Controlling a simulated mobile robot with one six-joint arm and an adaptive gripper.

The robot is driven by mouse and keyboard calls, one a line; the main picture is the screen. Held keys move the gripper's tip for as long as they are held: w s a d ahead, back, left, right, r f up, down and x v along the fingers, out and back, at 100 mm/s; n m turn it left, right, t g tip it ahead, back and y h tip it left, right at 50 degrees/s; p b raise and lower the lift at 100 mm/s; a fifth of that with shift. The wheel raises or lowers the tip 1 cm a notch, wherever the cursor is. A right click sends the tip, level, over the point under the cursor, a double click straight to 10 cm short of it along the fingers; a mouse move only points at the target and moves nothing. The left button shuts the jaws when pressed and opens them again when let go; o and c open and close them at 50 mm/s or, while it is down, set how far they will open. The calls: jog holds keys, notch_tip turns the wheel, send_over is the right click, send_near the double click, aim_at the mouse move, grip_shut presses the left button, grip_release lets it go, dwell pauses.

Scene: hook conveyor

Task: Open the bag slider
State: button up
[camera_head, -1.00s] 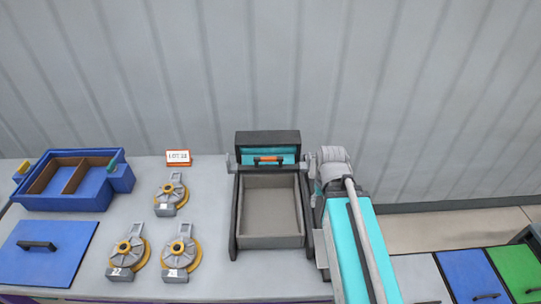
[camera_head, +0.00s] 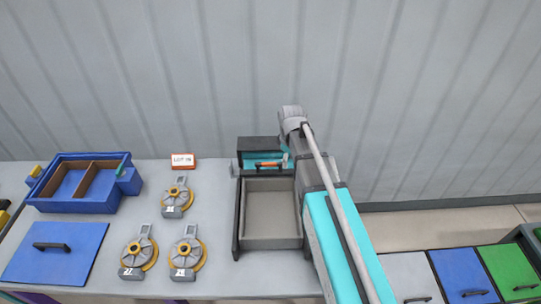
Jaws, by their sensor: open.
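The bag slider appears to be the teal and black unit (camera_head: 258,147) at the back of the table, with an orange handle (camera_head: 267,164) on its front. A grey open-topped bin (camera_head: 271,243) in a black frame stands in front of it. My arm reaches in from the lower right, over the right side of the bin. My gripper (camera_head: 285,160) shows only as a small grey part at the right end of the handle, and my arm hides the rest. It is open; I cannot tell whether it touches the handle.
Farther left are a blue divided box (camera_head: 75,206) and a blue lid (camera_head: 52,262). A LOT sign (camera_head: 183,161) stands behind. Blue (camera_head: 462,274) and green (camera_head: 512,268) panels lie right. A corrugated wall closes the back.

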aim_at(269, 163)
jog(key=w+a+r+n+p, duration=0.3)
jog(key=w+a+r+n, duration=0.1)
jog(key=w+a+n, duration=0.2)
jog(key=shift+w+a+r+n, duration=0.25)
jog(key=shift+w+a+n, duration=0.2)
jog(key=shift+w, duration=0.4)
jog(key=shift+f, duration=0.2)
notch_tip(269, 163, down, 14)
jog(key=b, duration=1.3)
jog(key=shift+r, duration=0.25)
